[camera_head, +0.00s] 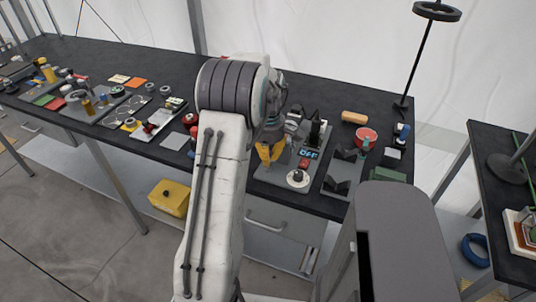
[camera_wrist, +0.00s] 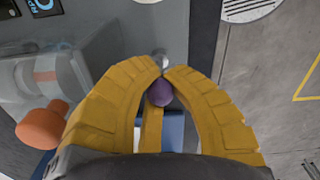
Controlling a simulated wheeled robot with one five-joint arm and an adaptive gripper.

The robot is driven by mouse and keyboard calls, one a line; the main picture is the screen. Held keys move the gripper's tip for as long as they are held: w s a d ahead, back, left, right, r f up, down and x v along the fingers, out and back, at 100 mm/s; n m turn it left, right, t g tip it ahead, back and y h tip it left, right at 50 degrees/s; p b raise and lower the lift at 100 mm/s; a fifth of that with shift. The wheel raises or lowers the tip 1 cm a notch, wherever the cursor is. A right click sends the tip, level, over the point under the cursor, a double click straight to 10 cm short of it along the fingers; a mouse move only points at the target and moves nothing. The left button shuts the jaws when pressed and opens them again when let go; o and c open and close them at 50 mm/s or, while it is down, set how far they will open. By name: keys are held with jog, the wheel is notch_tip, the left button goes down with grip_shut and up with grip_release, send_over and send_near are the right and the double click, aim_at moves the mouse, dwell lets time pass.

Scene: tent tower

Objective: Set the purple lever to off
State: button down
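The purple lever's round knob (camera_wrist: 160,92) shows in the wrist view between the yellow fingers of my gripper (camera_wrist: 165,72). A short metallic shaft shows just beyond the fingertips. The fingertips nearly meet and close in around the lever; the exact contact is partly hidden. In the head view my gripper (camera_head: 270,153) is low over the left part of a grey control panel (camera_head: 274,177), and the lever is hidden there. A small display (camera_head: 309,154) with blue characters on the panel seems to read OFF.
An orange-brown knob (camera_wrist: 41,124) on a clear housing is left of my fingers in the wrist view. A round white dial (camera_head: 298,177) sits at the panel's front.

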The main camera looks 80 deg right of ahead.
jog(key=shift+r, duration=0.1)
jog(key=c, duration=1.1)
grip_release()
notch_tip(320, 180, up, 12)
jog(key=shift+d+f, duration=0.1)
dwell(0.7)
